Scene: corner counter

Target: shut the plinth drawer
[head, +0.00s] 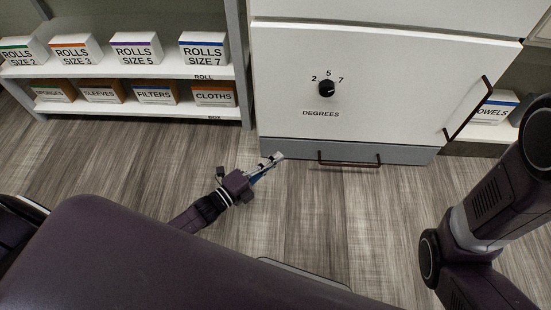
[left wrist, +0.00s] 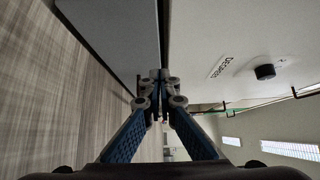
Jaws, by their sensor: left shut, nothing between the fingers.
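The plinth drawer (head: 290,150) is the low grey front under the white cabinet, just above the floor. A dark bar handle (head: 350,163) is fixed across its middle. In the left wrist view the drawer (left wrist: 115,30) is a grey panel between floor and cabinet, with a dark strip along its cabinet side. How far it stands out is hard to tell. My left gripper (head: 273,160) is shut and empty, in front of the drawer's left end, left of the handle. Its closed fingertips (left wrist: 158,76) show in the left wrist view; contact with the drawer cannot be told. My right gripper is out of view.
The white cabinet door (head: 400,90) above has a black knob (head: 327,89) and a dark handle (head: 468,108) at right. A shelf unit (head: 150,72) with labelled boxes stands left. My right arm is at the right. Wooden floor (head: 330,220) before the drawer is clear.

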